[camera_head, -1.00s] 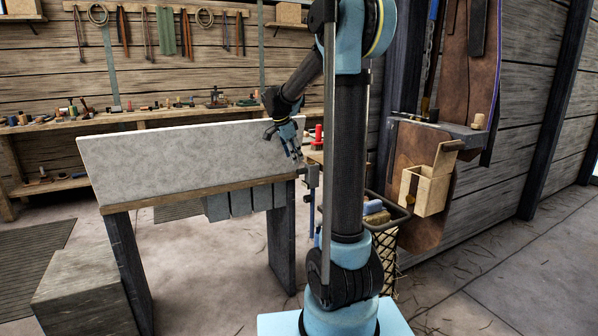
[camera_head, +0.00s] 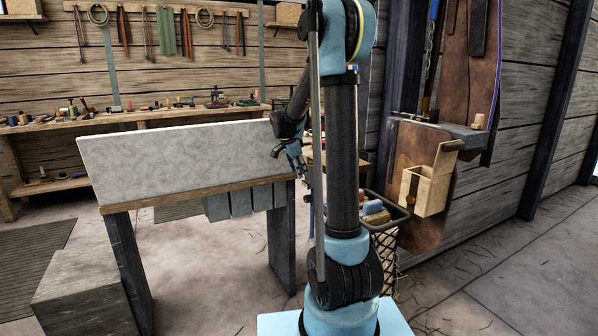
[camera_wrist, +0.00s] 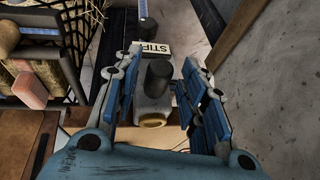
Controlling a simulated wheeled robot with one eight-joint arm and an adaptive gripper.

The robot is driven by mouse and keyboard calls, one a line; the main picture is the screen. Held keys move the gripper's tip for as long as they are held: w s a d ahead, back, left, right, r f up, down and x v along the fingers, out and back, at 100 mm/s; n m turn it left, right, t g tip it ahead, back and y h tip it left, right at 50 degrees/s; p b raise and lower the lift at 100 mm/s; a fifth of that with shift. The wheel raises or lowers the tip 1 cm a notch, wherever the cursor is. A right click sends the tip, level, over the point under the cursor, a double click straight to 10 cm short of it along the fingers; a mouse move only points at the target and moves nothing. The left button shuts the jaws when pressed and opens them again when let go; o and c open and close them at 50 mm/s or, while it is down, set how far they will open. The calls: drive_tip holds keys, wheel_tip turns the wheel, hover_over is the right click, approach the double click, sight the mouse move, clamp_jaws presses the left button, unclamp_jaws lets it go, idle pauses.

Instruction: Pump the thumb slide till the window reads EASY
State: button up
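My gripper (camera_wrist: 163,62) is open, with its blue-padded fingers on either side of a small grey device (camera_wrist: 152,106). A dark round knob, perhaps the thumb slide (camera_wrist: 158,74), stands up from the device between the fingers; I cannot tell whether either finger touches it. Just beyond it a white window or label (camera_wrist: 151,49) shows dark letters that read "STIF", its end close to the right finger. A tan ring-like end (camera_wrist: 153,121) faces my palm. In the head view my gripper (camera_head: 301,170) is at the bench's right end, and my arm hides the device.
A pale upright board (camera_head: 180,155) stands on the bench left of my gripper. A wire basket (camera_head: 385,240) with blocks is close to the right of my arm; it also shows in the wrist view (camera_wrist: 45,40). A wooden box (camera_head: 425,190) hangs farther right.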

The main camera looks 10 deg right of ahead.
clamp_jaws()
drive_tip(key=shift+f, duration=1.65)
drive_tip(key=shift+o, duration=2)
unclamp_jaws()
drive_tip(key=v, duration=1.1)
drive_tip(key=shift+a+r, duration=0.2)
drive_tip(key=shift+r, duration=0.15)
